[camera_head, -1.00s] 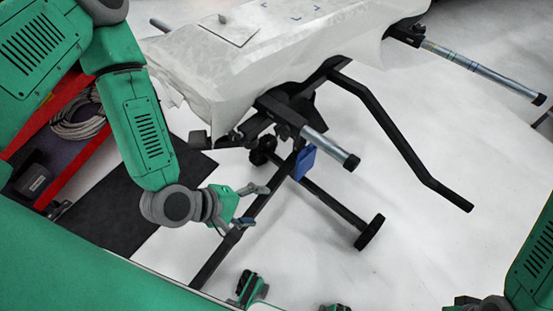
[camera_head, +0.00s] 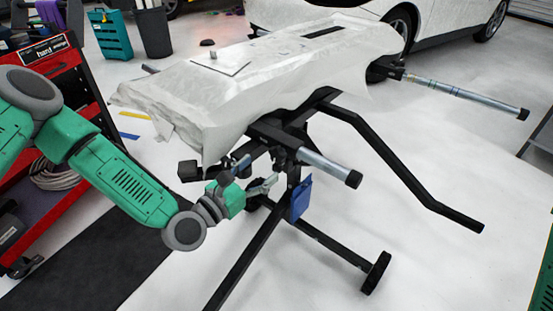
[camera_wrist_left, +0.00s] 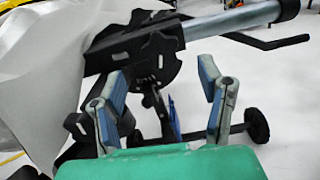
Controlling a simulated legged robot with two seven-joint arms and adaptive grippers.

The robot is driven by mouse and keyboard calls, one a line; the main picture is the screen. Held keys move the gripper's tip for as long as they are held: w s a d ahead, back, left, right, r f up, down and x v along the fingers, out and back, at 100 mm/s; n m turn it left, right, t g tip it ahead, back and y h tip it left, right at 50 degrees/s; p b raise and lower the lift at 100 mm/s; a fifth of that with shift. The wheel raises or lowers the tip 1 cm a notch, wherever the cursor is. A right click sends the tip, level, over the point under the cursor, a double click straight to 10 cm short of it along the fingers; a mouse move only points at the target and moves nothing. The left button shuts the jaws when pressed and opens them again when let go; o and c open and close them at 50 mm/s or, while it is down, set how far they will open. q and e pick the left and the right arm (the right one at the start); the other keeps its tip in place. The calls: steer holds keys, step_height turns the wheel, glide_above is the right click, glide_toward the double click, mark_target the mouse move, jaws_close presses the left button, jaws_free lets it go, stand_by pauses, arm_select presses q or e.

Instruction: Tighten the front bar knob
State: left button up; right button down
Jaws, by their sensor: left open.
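The front bar (camera_head: 328,167) is a silver tube with a black end cap, sticking out of a black bracket on the stand. Dark knob-like parts (camera_head: 279,157) sit under the bracket near the tube's base, too small to tell apart surely. My left gripper (camera_head: 258,174) is open, its fingers pointing at this bracket from the left. Contact is not visible. My right gripper is out of view.
A white-wrapped panel (camera_head: 235,90) lies on the stand above my left gripper. A bent black handle (camera_head: 400,175) and a second silver bar (camera_head: 465,94) reach right. A blue part (camera_head: 301,198) hangs on the stand. A red tool cart (camera_head: 60,150) stands at left.

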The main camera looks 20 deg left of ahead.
mark_target(275, 157)
arm_select(q)
steer(key=b+x, duration=0.1)
steer(key=x, duration=0.5)
steer(key=shift+w+d, duration=0.15)
steer(key=shift+w, duration=0.2)
steer(key=c, duration=1.2)
